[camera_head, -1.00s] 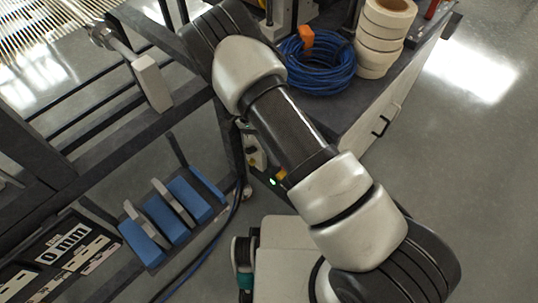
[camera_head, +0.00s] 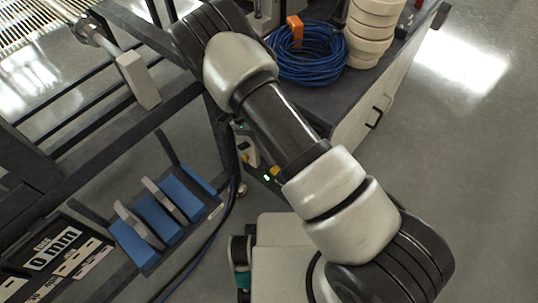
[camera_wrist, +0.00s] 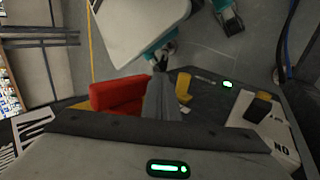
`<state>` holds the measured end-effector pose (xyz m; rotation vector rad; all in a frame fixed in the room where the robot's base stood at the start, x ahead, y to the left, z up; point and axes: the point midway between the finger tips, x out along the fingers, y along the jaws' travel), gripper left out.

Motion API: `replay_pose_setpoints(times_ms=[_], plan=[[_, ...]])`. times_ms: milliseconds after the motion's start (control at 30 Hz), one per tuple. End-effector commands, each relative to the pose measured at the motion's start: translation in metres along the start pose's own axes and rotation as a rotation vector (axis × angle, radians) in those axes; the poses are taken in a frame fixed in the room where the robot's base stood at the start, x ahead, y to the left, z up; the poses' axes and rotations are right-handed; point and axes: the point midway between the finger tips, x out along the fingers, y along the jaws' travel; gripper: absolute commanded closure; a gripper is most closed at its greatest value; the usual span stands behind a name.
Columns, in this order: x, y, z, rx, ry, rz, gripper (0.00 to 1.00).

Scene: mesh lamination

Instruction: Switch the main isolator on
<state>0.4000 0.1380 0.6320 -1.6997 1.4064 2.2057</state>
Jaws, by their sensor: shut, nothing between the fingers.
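In the wrist view a red block-shaped handle (camera_wrist: 117,93), which looks like the isolator's, lies just left of the fingers. My gripper (camera_wrist: 162,78) is shut and empty, its grey fingers close beside the red handle; I cannot tell whether they touch it. A yellow part (camera_wrist: 183,87) is just right of the fingers. A pale plate with "ON" lettering (camera_wrist: 280,150) and a dark knob stands further right. In the head view, part of the pale control panel (camera_head: 246,151) shows beside my arm; the gripper and the red handle are hidden there.
A dark frame carries blue blocks (camera_head: 158,216) at lower left. A cabinet at upper right holds a blue cable coil (camera_head: 308,55) and pale rolls (camera_head: 371,30). A dark cable (camera_head: 215,235) hangs beside the frame. The floor at right is clear.

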Motion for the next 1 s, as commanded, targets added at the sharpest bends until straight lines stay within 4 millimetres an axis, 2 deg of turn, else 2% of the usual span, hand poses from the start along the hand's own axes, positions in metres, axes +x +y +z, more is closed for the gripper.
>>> replay_pose_setpoints(times_ms=[333, 467, 567, 800, 1000], plan=[[-0.001, 0.000, 0.000, 0.000, 0.000, -0.001, 1.00], [-0.009, 0.000, 0.000, 0.000, 0.001, -0.002, 1.00], [-0.025, 0.000, 0.000, 0.000, 0.002, -0.004, 1.00], [-0.077, 0.000, 0.000, 0.000, 0.002, -0.004, 1.00], [-0.108, 0.000, 0.000, -0.001, 0.001, -0.003, 1.00]])
